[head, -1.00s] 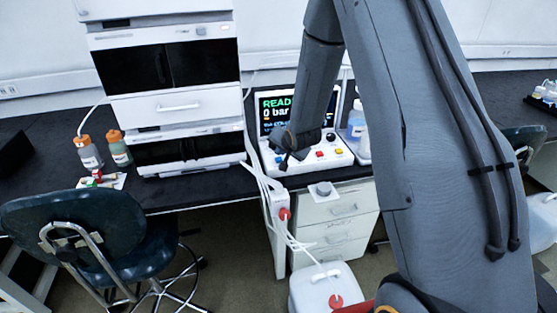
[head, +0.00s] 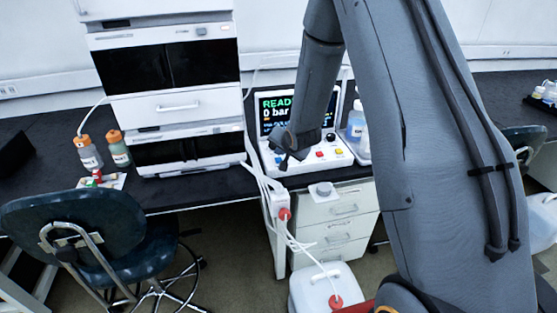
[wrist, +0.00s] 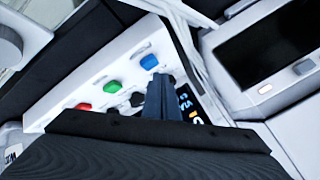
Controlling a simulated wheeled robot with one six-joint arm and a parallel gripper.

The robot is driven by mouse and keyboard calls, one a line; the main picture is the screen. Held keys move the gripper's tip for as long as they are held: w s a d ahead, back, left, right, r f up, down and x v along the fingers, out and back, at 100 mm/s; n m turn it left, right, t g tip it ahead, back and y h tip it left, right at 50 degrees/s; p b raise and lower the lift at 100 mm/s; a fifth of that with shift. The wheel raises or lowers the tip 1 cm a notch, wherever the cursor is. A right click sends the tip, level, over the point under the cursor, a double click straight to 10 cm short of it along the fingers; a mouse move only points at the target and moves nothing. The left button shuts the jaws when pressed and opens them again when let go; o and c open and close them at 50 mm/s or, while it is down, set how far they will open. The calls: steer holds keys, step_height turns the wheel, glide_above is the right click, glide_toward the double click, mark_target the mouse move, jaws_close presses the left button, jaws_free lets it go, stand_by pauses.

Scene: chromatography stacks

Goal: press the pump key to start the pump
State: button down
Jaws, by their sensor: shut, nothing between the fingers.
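The white pump control panel (head: 335,160) stands on the bench below a dark screen (head: 270,102) with green "READ…" and "0 bar" text, partly hidden by my arm. In the head view, a red key (head: 319,154), a yellow key (head: 338,152) and a black knob (head: 330,137) show. In the wrist view, a red key (wrist: 83,106), a green key (wrist: 111,86) and a blue key (wrist: 149,62) sit on the panel. My gripper (wrist: 162,82) is shut and empty, its fingertips over the panel near the blue key. Contact cannot be told. No pump label is readable.
A stack of white instruments (head: 175,105) stands left of the panel, with white tubing between. Bottles (head: 88,152) stand further left. A chair (head: 85,230) and white jug (head: 325,285) are in front of the bench.

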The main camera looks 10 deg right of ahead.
steer(key=shift+f, duration=0.15)
stand_by(0.4)
steer(key=shift+f, duration=0.25)
steer(key=shift+f+b, duration=0.45)
steer(key=shift+f, duration=0.1)
stand_by(0.8)
steer(key=shift+r, duration=0.15)
steer(key=shift+r+p, duration=0.65)
steer(key=shift+r, duration=0.15)
steer(key=shift+r, duration=0.15)
steer(key=shift+r+p, duration=1.8)
steer(key=shift+r, duration=0.55)
